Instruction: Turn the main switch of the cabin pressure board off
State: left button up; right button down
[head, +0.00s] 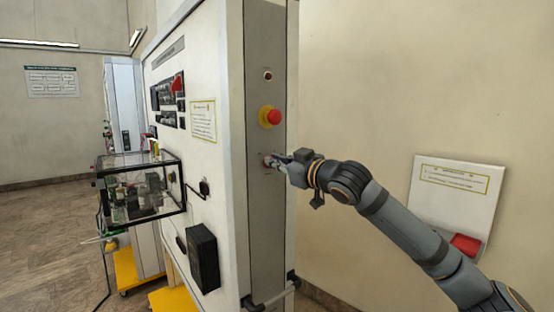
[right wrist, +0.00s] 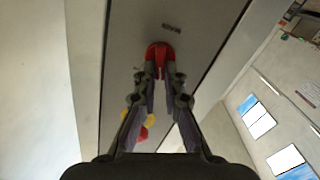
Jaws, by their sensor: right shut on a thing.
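The cabin pressure board (head: 266,60) stands upright, with a narrow grey side panel facing me. The main switch (right wrist: 160,50) is a red knob on that panel in the right wrist view; in the head view it is mostly hidden behind my right gripper (head: 272,161). The fingers of my right gripper, seen again in the right wrist view (right wrist: 161,78), are closed on the red knob. The way the knob is turned is hard to read. My left gripper is not in view.
A red emergency button (head: 274,117) on a yellow base sits just above the switch, with a small indicator (head: 268,75) higher up. A clear-walled box (head: 140,190) juts out from the board's front. A white wall panel with a red part (head: 458,195) is at the right.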

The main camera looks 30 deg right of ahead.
jog(key=n, duration=0.1)
jog(key=n+p, duration=0.1)
jog(key=n, duration=0.3)
jog(key=shift+a, duration=0.25)
jog(key=shift+f+n, duration=0.1)
jog(key=shift+n, duration=0.2)
jog(key=c, duration=1.4)
grip_release()
jog(key=shift+c, duration=0.2)
